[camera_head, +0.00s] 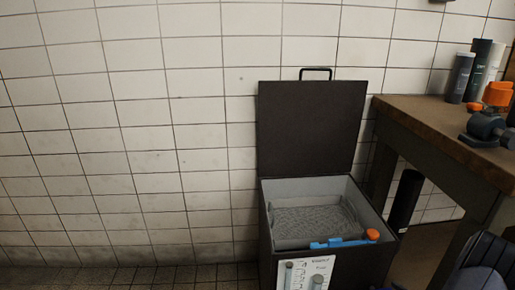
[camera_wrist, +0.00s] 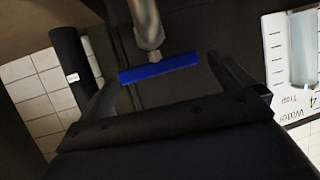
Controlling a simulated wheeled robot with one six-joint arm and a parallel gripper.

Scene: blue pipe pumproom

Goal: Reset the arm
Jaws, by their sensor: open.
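My gripper (camera_wrist: 160,72) is open in the wrist view, its two dark fingers spread. A blue bar (camera_wrist: 158,68) on a grey metal stem (camera_wrist: 147,22) lies across the gap between the fingertips. I cannot tell whether the fingers touch it. In the head view my gripper is not clearly seen; a dark rounded part of my arm (camera_head: 482,268) shows at the lower right corner.
A dark box (camera_head: 325,268) stands by the tiled wall, its lid (camera_head: 311,128) raised. A blue piece with an orange end (camera_head: 345,242) lies at its front rim. A wooden table (camera_head: 440,118) at right holds dark canisters (camera_head: 460,77). A black cylinder (camera_head: 405,200) stands beneath.

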